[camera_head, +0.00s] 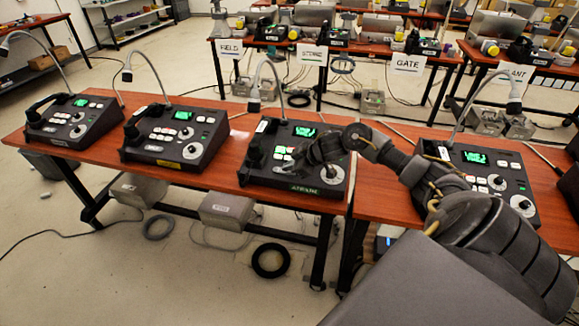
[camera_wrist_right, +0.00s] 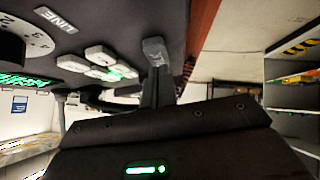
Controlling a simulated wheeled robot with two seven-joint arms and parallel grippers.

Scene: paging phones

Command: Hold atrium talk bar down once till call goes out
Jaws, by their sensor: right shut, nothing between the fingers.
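The atrium paging phone (camera_head: 283,184) is the third console from the left, with a green ATRIUM label on its front edge and a lit green screen (camera_head: 305,132). My right gripper (camera_head: 296,161) reaches over its lower keypad area from the right. The right gripper (camera_wrist_right: 157,75) is shut and empty, pointing at the console face. In the wrist view its tips meet a grey bar (camera_wrist_right: 155,50) near the panel's edge, apparently the talk bar; whether it is pressed down cannot be told. Pale buttons (camera_wrist_right: 90,65) sit beside it, one lit green. My left gripper is not in view.
Two similar phones (camera_head: 70,125) (camera_head: 175,142) stand to the left and one (camera_head: 485,165) to the right, partly behind my arm. Each has a gooseneck microphone. Tables with signs such as GATE (camera_head: 408,63) stand behind. Cables and boxes lie on the floor.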

